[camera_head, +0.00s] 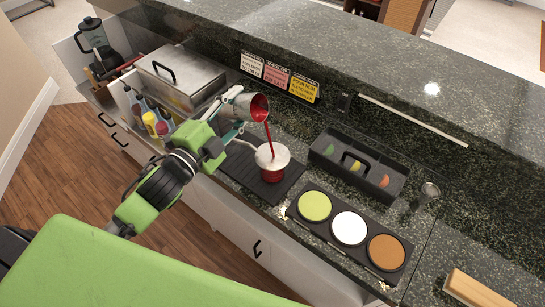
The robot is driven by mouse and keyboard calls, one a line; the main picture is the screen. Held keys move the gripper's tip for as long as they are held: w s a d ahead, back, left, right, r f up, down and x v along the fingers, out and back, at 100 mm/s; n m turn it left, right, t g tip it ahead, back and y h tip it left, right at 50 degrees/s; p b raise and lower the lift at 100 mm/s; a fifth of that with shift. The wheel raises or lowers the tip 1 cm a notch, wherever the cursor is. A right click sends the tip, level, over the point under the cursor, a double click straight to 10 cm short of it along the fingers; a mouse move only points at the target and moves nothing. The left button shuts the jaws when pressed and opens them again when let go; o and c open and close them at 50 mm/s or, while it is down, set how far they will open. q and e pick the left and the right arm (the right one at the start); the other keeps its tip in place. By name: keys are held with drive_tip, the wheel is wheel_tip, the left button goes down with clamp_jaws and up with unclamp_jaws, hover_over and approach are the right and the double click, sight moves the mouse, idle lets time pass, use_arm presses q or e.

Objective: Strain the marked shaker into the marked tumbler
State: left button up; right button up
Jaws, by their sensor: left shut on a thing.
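My left gripper (222,138) is shut on a metal shaker (240,107), held tilted with its open mouth to the right. The inside of the mouth is red. A thin red stream falls from its lip into the tumbler (271,173) below. The tumbler stands upright on a black bar mat (240,170); its lower part looks red. A pale round piece covers its top, and a light handle-like part reaches left from it; I cannot tell exactly what it is. The marks on the shaker and tumbler are not readable. My right gripper is out of view.
Right of the mat are a black garnish caddy (393,188), a rimmer tray (325,238) with green, white and orange rounds, and a metal jigger (427,194). Bottles (150,120) and a steel lidded box (180,78) stand left. The raised granite ledge (340,50) runs behind.

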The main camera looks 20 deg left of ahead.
use_arm(q)
drive_tip(key=shift+f+m+b, duration=0.45)
drive_tip(key=shift+m+b, duration=0.05)
drive_tip(key=shift+b, duration=0.15)
drive_tip(key=shift+s+d+f+m, duration=0.15)
drive_tip(key=shift+d+f+m, duration=0.05)
drive_tip(key=shift+d+m, duration=0.55)
idle(0.9)
drive_tip(key=shift+d+f+m, duration=0.1)
drive_tip(key=shift+f+m, duration=0.15)
drive_tip(key=shift+m, duration=0.8)
